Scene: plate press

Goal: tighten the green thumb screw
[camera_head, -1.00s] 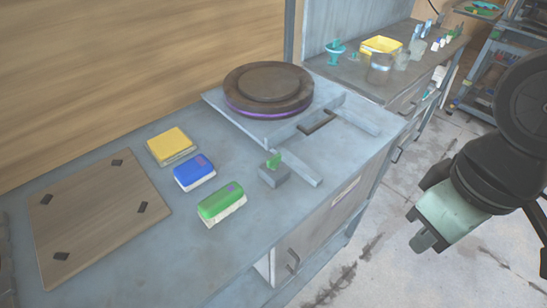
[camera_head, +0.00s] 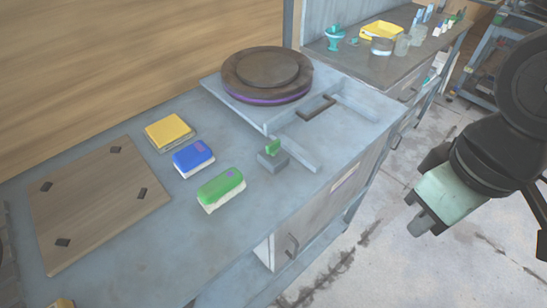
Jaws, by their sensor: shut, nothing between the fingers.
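The green thumb screw (camera_head: 273,147) is a small upright green tab on a grey block (camera_head: 273,161). The block sits at the near end of a grey bar of the plate press (camera_head: 240,108), on the workbench. My gripper (camera_head: 424,227) is at the right, over the floor and beyond the bench's front edge, well apart from the screw. Its jaws are shut with nothing in them. How far the screw is threaded in cannot be told.
A round brown plate stack (camera_head: 266,70) with a purple layer lies on the press. Yellow (camera_head: 169,130), blue (camera_head: 193,158) and green-topped (camera_head: 221,190) blocks lie left of the screw. A wooden board (camera_head: 98,205) lies further left. A second bench (camera_head: 362,62) stands behind.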

